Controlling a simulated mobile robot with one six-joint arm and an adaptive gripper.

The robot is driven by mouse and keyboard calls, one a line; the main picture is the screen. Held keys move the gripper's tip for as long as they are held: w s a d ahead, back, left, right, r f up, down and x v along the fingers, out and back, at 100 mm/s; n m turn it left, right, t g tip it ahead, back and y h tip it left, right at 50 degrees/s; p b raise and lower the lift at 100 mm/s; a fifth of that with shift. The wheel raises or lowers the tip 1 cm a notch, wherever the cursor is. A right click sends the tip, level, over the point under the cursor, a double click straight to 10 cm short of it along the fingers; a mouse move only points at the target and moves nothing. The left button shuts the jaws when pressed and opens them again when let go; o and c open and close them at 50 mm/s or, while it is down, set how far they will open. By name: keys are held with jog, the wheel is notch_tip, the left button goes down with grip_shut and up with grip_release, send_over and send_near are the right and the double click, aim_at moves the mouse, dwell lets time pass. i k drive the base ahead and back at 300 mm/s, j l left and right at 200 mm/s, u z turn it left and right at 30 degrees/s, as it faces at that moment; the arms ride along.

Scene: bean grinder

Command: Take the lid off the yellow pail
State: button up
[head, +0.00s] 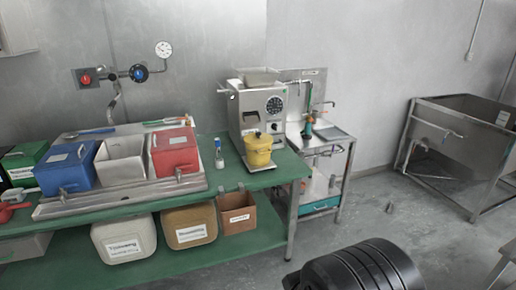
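The yellow pail (258,155) stands upright at the right end of the green table, right in front of the steel grinder. A yellow lid (258,139) with a small knob appears to sit on top of it. The pail is small in the picture, so I cannot tell how tightly the lid is seated. My gripper is not in view.
The grinder (259,112) stands close behind the pail. A small bottle (219,155) is to its left. Red (174,152), white (122,163) and blue (66,170) bins fill the table further left. A steel stand (326,148) is at right.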

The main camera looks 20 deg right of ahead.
aim_at(258, 138)
jog(key=i+l+u, duration=0.1)
jog(key=i+l, duration=0.35)
jog(key=i+l+u, duration=0.15)
jog(key=i+l, duration=0.35)
jog(key=i+l+u, duration=0.1)
jog(key=i+l, duration=0.45)
jog(key=i+l+u, duration=0.15)
jog(key=i+l, duration=0.35)
jog(key=i+l+u, duration=0.1)
jog(key=i+l, duration=0.3)
jog(key=l, duration=0.35)
